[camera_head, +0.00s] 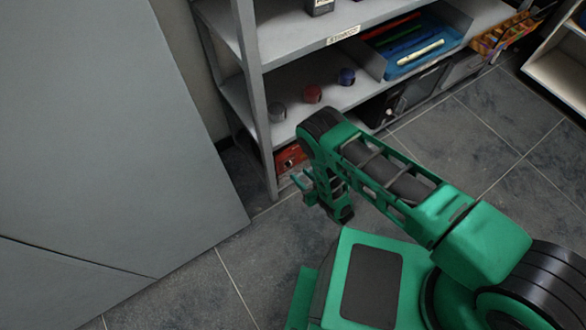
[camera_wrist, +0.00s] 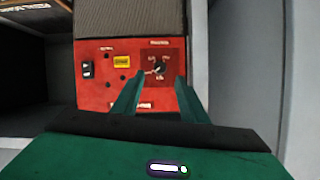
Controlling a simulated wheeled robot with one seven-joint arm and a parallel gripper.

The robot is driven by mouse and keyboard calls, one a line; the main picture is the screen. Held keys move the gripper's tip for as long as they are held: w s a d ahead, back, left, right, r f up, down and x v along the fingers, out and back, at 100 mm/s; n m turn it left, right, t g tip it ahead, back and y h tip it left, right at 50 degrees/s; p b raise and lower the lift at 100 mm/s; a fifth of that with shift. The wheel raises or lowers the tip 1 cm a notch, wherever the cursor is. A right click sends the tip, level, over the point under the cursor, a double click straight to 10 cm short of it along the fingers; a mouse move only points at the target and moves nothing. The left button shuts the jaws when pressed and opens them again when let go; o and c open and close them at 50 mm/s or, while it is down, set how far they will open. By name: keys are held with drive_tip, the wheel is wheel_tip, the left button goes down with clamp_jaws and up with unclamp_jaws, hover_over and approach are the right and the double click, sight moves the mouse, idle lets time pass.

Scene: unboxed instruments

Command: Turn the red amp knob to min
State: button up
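The red amp (camera_wrist: 100,95) fills the middle of the wrist view, its red front panel facing me. Its small dark knob (camera_wrist: 159,69) sits on a darker red square at the panel's right, with small white labels around it. A pale mark shows at the knob's left side; its exact setting is too small to read. My gripper (camera_wrist: 155,82) is open and empty, with one green finger on each side below the knob, apparently apart from it. In the head view the red amp (camera_head: 288,158) shows partly on the lowest shelf level, with my gripper (camera_head: 303,182) in front of it.
The panel also has a black switch (camera_wrist: 87,69) and a yellow label (camera_wrist: 122,62). A grey shelf post (camera_head: 255,100) stands close to the amp's left in the head view. Small grey, red and blue items sit on the shelf above. Tiled floor (camera_head: 480,140) is clear at right.

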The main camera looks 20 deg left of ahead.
sight(290, 166)
drive_tip(key=x, duration=0.7)
clamp_jaws()
